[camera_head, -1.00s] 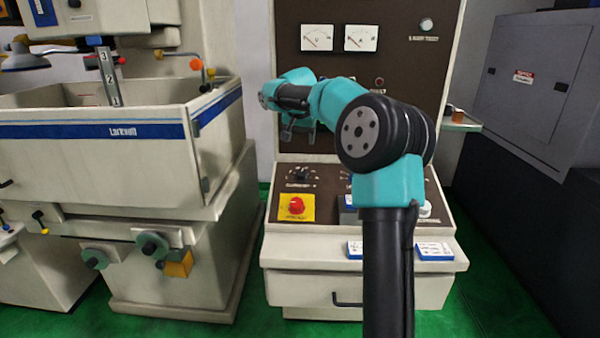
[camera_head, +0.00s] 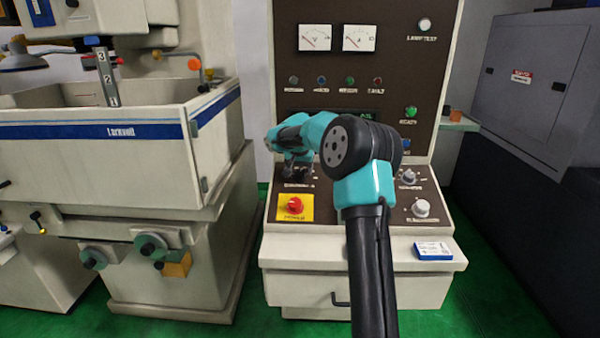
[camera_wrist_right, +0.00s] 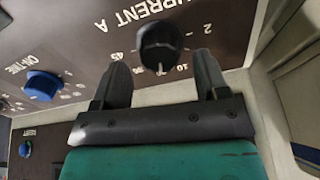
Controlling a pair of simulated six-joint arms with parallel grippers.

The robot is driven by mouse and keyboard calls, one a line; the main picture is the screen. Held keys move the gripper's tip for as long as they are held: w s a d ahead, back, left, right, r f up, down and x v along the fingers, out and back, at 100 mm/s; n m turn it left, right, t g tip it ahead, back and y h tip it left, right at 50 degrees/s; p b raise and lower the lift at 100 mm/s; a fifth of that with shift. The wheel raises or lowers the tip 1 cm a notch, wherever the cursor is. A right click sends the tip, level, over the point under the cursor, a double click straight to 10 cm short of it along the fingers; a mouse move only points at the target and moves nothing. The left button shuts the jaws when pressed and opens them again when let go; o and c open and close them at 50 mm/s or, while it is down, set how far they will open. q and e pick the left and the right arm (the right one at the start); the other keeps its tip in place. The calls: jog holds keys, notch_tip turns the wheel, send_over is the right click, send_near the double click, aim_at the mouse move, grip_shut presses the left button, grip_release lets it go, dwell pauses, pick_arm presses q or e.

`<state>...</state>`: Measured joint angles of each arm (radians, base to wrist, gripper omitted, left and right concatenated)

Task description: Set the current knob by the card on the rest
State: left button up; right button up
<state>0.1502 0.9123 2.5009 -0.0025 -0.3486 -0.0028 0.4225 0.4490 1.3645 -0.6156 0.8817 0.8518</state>
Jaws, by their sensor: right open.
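The current knob (camera_wrist_right: 160,45) is black and round, under the lettering "CURRENT A" in the right wrist view. A pale mark shows at its lower edge, towards the numbers. My right gripper (camera_wrist_right: 162,76) is open, one finger on each side of the knob's lower part; I cannot tell whether they touch it. In the head view my right gripper (camera_head: 297,166) is over the upper left of the sloping panel and mostly hides the knob. A white and blue card (camera_head: 434,251) lies on the front ledge; its print is too small to read. My left gripper is not in view.
A red button on a yellow plate (camera_head: 295,206) sits just below the knob. Pale knobs (camera_head: 421,209) are on the panel's right. A blue knob (camera_wrist_right: 43,85) is left of the current knob in the wrist view. A machine tank (camera_head: 100,155) stands left.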

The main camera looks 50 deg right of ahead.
jog(key=shift+x, duration=1.1)
jog(key=c, duration=0.9)
jog(key=shift+c, duration=0.2)
